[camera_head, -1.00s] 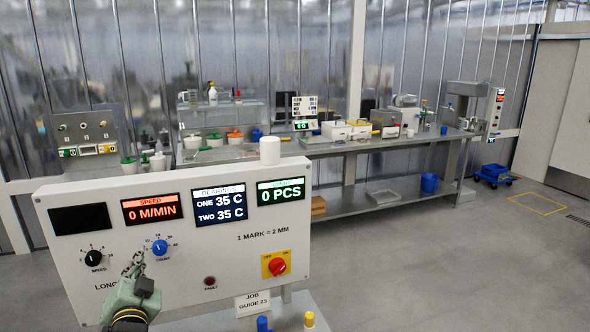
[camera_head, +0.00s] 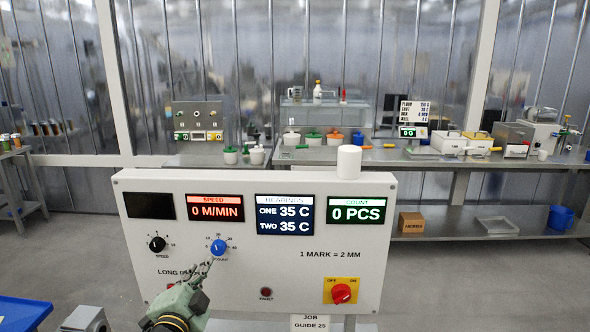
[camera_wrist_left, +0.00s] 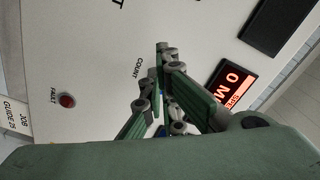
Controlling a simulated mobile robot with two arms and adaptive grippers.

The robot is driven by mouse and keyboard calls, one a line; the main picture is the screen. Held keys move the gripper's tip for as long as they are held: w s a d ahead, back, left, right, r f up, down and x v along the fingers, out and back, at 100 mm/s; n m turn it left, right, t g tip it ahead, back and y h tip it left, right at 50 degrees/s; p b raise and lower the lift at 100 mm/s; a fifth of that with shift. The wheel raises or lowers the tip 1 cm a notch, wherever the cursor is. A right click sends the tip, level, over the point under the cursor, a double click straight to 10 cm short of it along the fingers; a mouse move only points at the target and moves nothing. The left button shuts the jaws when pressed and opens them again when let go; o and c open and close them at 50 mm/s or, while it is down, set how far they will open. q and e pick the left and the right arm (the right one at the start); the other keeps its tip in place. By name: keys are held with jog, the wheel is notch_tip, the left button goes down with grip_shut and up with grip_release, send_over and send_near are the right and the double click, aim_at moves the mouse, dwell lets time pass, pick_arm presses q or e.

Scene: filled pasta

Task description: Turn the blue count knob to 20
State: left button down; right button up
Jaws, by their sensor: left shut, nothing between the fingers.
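The blue count knob (camera_head: 218,246) is on the white control panel (camera_head: 240,275), to the right of the black speed knob (camera_head: 157,244). Small numbers ring the blue knob; its pointer mark is too small to read surely. The count display (camera_head: 358,214) reads 0 PCS. My left gripper (camera_head: 208,264) is shut and empty, with its fingertips just below the blue knob; I cannot tell whether they touch it. In the left wrist view, the shut fingers (camera_wrist_left: 163,50) are in front of the panel by the word COUNT, with slivers of blue between them. My right gripper is not in view.
A red rotary switch on a yellow plate (camera_head: 341,290) is at the panel's lower right. A red fault lamp (camera_head: 266,293) is at its lower middle. A white cylinder (camera_head: 349,161) stands on its top edge. A bench (camera_head: 470,158) with several containers stands behind.

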aim_at(218, 248)
pick_arm(q)
jog(key=w, duration=0.3)
jog(key=shift+w+d+r, duration=0.1)
jog(key=shift+w+r, duration=0.05)
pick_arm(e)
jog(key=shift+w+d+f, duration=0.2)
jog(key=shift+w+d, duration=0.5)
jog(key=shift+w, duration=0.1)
pick_arm(q)
jog(key=shift+r, duration=0.1)
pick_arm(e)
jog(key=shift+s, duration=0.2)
pick_arm(q)
jog(key=shift+d+r, duration=0.2)
jog(key=shift+d, duration=0.1)
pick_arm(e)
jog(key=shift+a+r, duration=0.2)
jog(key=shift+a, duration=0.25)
